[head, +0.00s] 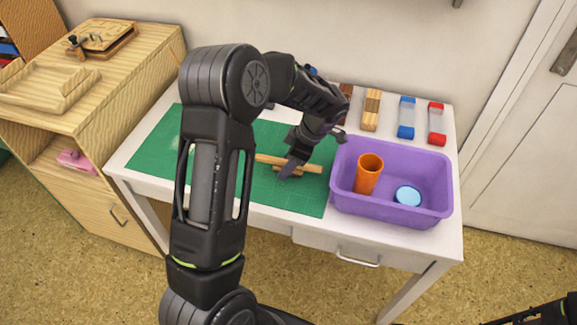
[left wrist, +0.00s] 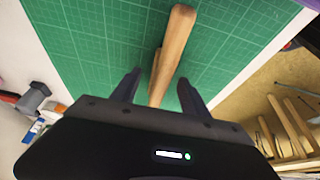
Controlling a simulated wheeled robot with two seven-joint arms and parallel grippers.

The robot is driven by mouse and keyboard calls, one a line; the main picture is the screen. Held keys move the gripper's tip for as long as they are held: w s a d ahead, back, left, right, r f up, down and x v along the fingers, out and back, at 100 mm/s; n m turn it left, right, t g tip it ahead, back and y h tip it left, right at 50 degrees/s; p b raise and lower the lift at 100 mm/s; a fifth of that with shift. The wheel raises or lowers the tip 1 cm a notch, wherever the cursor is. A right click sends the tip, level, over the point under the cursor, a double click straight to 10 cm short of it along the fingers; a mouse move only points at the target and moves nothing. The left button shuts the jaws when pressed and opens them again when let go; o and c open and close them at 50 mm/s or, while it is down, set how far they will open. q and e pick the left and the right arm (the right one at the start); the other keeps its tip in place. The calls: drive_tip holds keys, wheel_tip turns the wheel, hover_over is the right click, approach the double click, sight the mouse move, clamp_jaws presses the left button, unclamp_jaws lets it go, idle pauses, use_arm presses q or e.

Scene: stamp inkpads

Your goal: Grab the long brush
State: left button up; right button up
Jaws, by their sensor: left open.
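A long wooden piece, which looks like the long brush (head: 308,167), lies on the green cutting mat (head: 285,205). A shorter wooden part shows beneath or beside it; no bristles are visible. My left gripper (head: 291,168) is down over the brush and hides part of it. In the left wrist view, the brush (left wrist: 173,50) runs upward from between the two fingers of my open left gripper (left wrist: 160,92). A gap shows on each side, and I see no grip on it. My right gripper is not visible; only a dark part of my arm shows at the lower right.
A purple bin (head: 390,210) right of the mat holds an orange cup (head: 368,174) and a light blue round item (head: 407,195). Wooden, blue (head: 406,118) and red (head: 437,124) blocks line the table's back. A wooden cabinet (head: 80,130) stands at left.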

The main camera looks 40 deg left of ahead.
use_arm(q)
drive_tip(key=shift+c, duration=0.5)
clamp_jaws()
